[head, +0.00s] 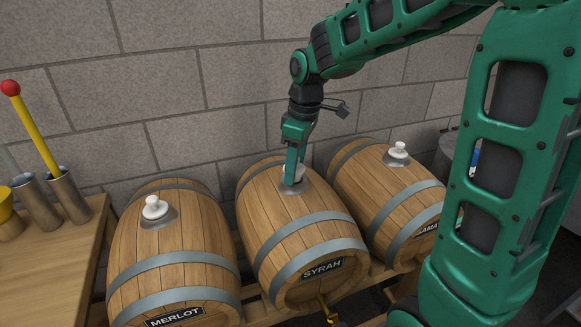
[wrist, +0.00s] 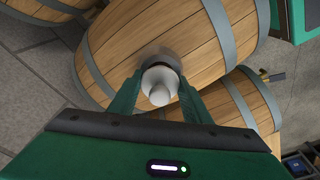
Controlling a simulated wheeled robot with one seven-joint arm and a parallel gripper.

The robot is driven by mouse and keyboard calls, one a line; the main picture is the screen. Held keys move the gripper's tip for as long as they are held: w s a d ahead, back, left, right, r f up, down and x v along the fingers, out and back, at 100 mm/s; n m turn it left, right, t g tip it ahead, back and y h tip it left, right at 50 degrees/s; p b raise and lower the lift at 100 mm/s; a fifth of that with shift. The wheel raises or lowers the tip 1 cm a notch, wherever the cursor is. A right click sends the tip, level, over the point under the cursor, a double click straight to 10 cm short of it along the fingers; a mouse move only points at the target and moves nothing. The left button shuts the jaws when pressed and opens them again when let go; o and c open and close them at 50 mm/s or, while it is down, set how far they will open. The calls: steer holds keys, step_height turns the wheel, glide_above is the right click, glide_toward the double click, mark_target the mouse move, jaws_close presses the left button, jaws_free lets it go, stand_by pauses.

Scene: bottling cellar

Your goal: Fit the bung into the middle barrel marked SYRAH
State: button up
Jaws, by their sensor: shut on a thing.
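The middle barrel (head: 275,228), marked SYRAH on its front end, lies on its side. A grey plate (head: 291,188) surrounds the bung place on its top. My gripper (head: 294,177) points down onto that plate. Its fingers are shut on the white bung (head: 300,170), which is mostly hidden behind them. In the wrist view, the bung (wrist: 160,84) sits between both fingers, in line with a dark round fitting (wrist: 160,61) on the barrel (wrist: 140,35). The bung's lower end is hidden, so I cannot tell how deep it sits.
The MERLOT barrel (head: 180,240) on the left carries a white bung (head: 155,207). The right barrel (head: 375,195), its label partly hidden, carries another (head: 398,150). A wooden bench (head: 45,265) with metal cups stands at the left. A block wall (head: 200,60) rises behind.

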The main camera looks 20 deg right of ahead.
steer(key=shift+s+f, duration=0.1)
steer(key=shift+f, duration=0.4)
